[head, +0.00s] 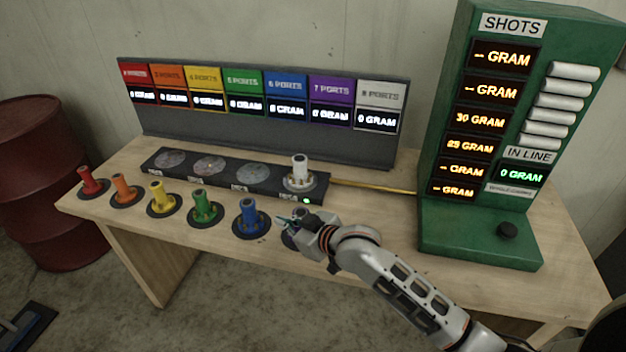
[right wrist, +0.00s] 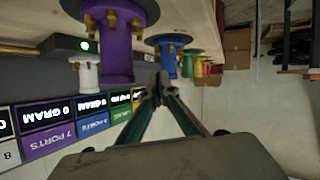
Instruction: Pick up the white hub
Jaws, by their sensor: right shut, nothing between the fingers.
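The white hub (head: 299,168) stands upright on the right-hand pad of a long black bar on the workbench. It also shows in the right wrist view (right wrist: 88,76), where the picture is upside down. My right gripper (head: 283,220) is shut and empty, in front of the bar and nearer the bench's front edge than the white hub. In the right wrist view its fingertips (right wrist: 160,82) are together, apart from the hubs. The purple hub (right wrist: 117,45) is close by; in the head view my gripper mostly hides it. My left gripper is out of view.
Red (head: 90,181), orange (head: 124,188), yellow (head: 161,198), green (head: 203,206) and blue (head: 249,216) hubs line the bench front. The black bar (head: 235,180) has empty pads left of the white hub. A green display cabinet (head: 480,235) stands at the right, a port-sign panel (head: 265,135) behind.

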